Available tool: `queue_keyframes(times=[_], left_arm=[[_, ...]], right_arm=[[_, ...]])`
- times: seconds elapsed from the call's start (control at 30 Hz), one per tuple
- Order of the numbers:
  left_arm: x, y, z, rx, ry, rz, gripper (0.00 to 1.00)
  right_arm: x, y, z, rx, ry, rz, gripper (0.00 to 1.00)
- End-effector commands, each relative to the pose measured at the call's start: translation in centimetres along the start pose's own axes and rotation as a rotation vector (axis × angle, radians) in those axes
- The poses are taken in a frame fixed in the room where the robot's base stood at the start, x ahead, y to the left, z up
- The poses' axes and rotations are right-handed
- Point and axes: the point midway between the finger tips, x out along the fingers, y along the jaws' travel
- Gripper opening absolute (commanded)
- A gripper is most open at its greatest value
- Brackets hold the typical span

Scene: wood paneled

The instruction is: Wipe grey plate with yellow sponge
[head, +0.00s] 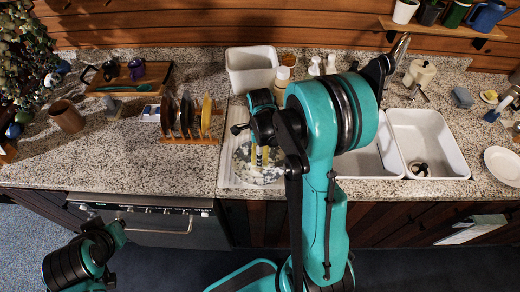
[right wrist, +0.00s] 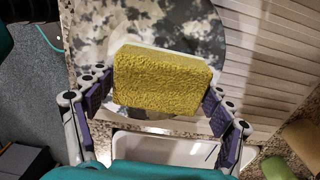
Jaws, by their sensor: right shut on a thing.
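The yellow sponge (right wrist: 160,80) sits between the fingers of my right gripper (right wrist: 160,92), which is shut on it. Part of the sponge also shows in the head view (head: 265,156), mostly hidden by the gripper and arm. The grey plate (right wrist: 190,22), mottled in dark and light grey, lies directly beneath the sponge; in the head view its rim area (head: 246,174) shows on the ribbed drainboard. I cannot tell whether the sponge touches the plate. Part of my left arm shows at the lower left of the head view, but its gripper is not visible.
The ribbed white drainboard (head: 228,172) lies left of the sink basins (head: 432,140). A wooden rack (head: 192,138) with several plates stands to its left, and a white tub (head: 251,70) behind. A white plate (head: 503,165) lies at the right. The front left counter is clear.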

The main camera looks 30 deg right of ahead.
Motion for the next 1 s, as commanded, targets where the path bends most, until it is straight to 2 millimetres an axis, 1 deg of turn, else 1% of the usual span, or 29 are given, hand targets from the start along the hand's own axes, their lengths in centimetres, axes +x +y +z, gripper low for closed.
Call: queue_keyframes(times=[0.6, 1.0], left_arm=[[0.08, 0.00, 0.04, 0.000, 0.000, 0.000, 0.00], [0.67, 0.00, 0.47, 0.000, 0.000, 0.000, 0.00]], right_arm=[[0.16, -0.01, 0.01, 0.000, 0.000, 0.000, 0.58], [0.94, -0.02, 0.01, -0.001, 0.000, 0.000, 0.58]])
